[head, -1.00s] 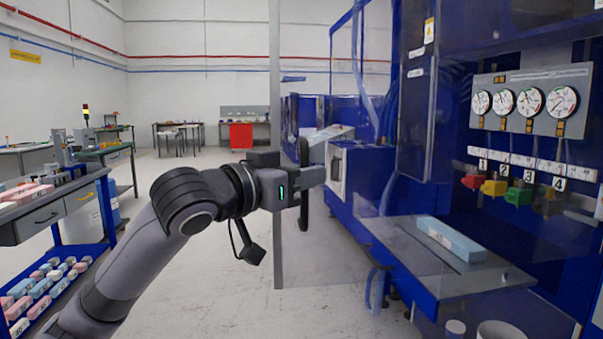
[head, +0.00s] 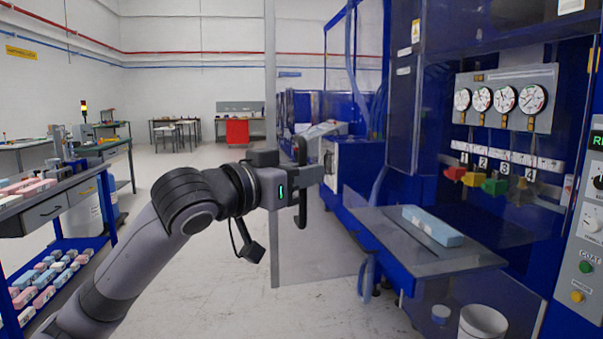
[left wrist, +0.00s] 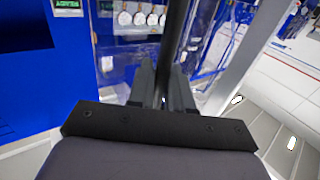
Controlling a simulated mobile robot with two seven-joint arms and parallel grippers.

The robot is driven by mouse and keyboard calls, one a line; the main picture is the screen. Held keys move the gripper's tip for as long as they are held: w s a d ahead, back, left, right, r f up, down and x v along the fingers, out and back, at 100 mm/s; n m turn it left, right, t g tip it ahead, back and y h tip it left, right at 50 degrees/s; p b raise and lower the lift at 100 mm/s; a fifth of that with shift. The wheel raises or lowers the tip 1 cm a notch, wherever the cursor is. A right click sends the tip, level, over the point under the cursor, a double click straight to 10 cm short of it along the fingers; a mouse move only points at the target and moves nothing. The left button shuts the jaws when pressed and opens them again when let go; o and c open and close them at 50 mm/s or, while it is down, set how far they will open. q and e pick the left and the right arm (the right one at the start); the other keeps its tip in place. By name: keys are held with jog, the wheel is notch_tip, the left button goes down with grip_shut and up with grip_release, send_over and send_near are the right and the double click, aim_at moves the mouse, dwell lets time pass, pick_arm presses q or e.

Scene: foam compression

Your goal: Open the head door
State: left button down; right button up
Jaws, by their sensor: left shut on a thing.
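The head door (head: 330,235) is a clear panel with a grey upright edge (head: 270,120), standing out from the blue machine. A black vertical handle (head: 301,215) is on the door. My left gripper (head: 303,178) is shut on this handle at about its middle. In the left wrist view the dark handle bar (left wrist: 176,40) runs between the two fingers of the left gripper (left wrist: 163,88). The door's lower part is seen only faintly through the clear panel. My right gripper is not in view.
A blue foam block (head: 432,225) lies on the machine's grey shelf (head: 390,235). Gauges (head: 500,99) and coloured valves (head: 475,180) are behind it. A control panel (head: 588,225) stands at far right. A cart of foam blocks (head: 50,215) is at left. The floor between is clear.

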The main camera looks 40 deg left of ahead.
pick_arm(q)
jog(key=shift+d, duration=0.1)
dwell(0.3)
jog(key=c, duration=1.2)
grip_release()
jog(key=shift+s, duration=0.15)
jog(key=shift+s+a+b, duration=0.15)
jog(key=shift+s+b, duration=0.6)
jog(key=shift+s, duration=1)
jog(key=shift+s+a+b, duration=0.1)
jog(key=shift+s+b, duration=0.6)
jog(key=shift+s, duration=1)
